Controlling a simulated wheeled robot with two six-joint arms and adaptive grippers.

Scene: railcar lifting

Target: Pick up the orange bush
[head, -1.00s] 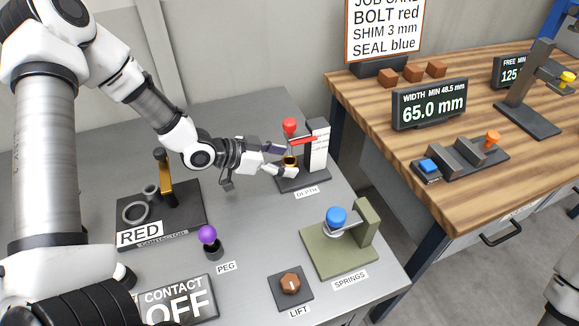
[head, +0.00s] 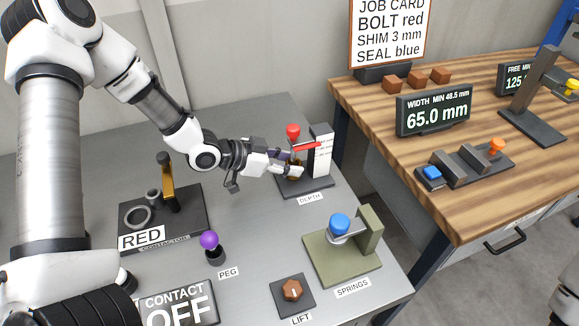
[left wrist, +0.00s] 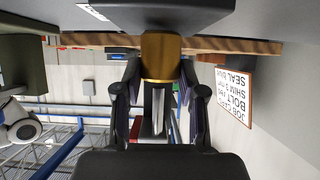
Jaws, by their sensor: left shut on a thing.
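The orange-gold bush (head: 294,172) is at the black depth stand (head: 310,186) on the grey table, mostly hidden by my fingers in the head view. My left gripper (head: 291,165) comes in from the left and is shut on it. In the left wrist view the bush (left wrist: 160,55) shows as a gold block between the two dark fingertips. I cannot tell whether the bush touches the stand. My right gripper is not in view.
A red knob (head: 293,132) and a red pointer (head: 307,146) on the depth stand are close to my left gripper. The springs stand (head: 340,256), purple-topped peg (head: 209,242) and contactor block (head: 190,213) stand nearby. The table between them is clear.

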